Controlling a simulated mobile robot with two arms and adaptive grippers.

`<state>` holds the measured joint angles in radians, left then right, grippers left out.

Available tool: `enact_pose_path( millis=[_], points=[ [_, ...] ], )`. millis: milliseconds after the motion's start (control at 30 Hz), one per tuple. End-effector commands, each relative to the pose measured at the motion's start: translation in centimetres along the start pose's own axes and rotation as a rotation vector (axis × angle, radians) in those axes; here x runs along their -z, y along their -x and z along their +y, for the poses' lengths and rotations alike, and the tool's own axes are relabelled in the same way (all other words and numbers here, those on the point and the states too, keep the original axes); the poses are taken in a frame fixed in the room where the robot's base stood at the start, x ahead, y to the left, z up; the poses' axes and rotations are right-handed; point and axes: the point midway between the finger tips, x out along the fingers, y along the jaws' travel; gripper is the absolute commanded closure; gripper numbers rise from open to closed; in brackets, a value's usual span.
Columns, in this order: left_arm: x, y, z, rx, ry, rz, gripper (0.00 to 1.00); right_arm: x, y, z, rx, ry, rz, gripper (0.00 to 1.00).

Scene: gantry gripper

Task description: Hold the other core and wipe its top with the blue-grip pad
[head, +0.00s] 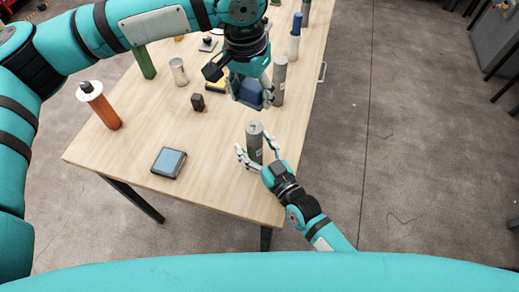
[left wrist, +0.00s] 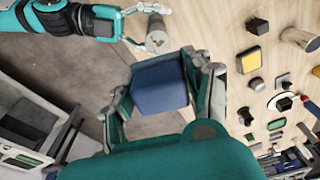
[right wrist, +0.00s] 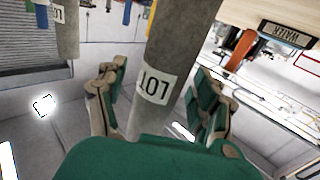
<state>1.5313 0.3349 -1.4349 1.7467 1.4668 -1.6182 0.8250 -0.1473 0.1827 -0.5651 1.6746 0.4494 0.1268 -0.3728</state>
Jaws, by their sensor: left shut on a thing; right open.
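My left gripper (head: 250,92) is shut on the blue-grip pad (left wrist: 160,85), holding it above the table beyond the near core. The near grey core (head: 254,143) stands upright close to the table's front right corner; its top also shows in the left wrist view (left wrist: 157,37). My right gripper (head: 259,158) is open, with its fingers on either side of this core. In the right wrist view the core (right wrist: 165,55) with its "LOT" label stands between the spread fingers. A second grey core (head: 279,82) stands just right of my left gripper.
A blue-topped device (head: 169,162) lies at front left, with an orange bottle (head: 104,108) behind it. A small black block (head: 197,102), a yellow pad (head: 215,87) and a metal can (head: 179,71) stand farther back. The table's right edge is close to both cores.

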Motion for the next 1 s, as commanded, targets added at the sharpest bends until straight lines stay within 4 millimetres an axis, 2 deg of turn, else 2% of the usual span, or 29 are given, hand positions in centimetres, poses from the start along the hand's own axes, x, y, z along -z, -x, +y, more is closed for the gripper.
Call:
enact_pose_path(
  millis=[200, 700, 1000],
  points=[
    [0.01, 0.01, 0.01, 0.0, 0.0, 0.0, 0.83, -0.01, -0.01, -0.01, 0.0, 0.0, 0.0, 0.33],
    [0.01, 0.01, 0.01, 0.0, 0.0, 0.0, 0.83, 0.0, 0.02, 0.0, 0.0, 0.0, 0.0, 0.98],
    [0.01, 0.01, 0.01, 0.0, 0.0, 0.0, 0.83, 0.0, 0.03, 0.01, 0.0, 0.0, 0.0, 1.0]
  ],
)
